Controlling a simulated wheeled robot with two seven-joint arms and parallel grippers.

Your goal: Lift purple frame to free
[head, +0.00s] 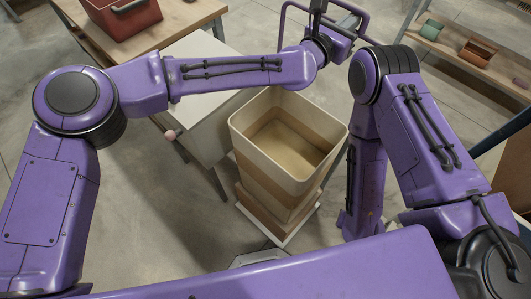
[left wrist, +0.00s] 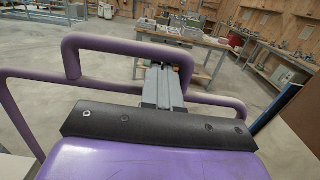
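The purple frame (head: 282,22) is a bent tube at the top of the head view, partly cut off by the edge. In the left wrist view its tube (left wrist: 115,42) crosses with a raised loop, and a lower bar runs left and right behind my wrist. My left gripper (head: 317,8) is at the frame, its dark body beside the raised loop. In the left wrist view its grey fingers (left wrist: 164,88) lie close together and reach up to the loop. The loop hides the fingertips, so I cannot tell whether they grip it. My right gripper is out of view.
A tall, open beige bin (head: 236,122) stands below my left forearm. A pale-topped table (head: 200,45) is behind it. A wooden table (head: 180,15) with a red crate (head: 125,18) is at the upper left. A shelf (head: 470,65) with small boxes is at the upper right.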

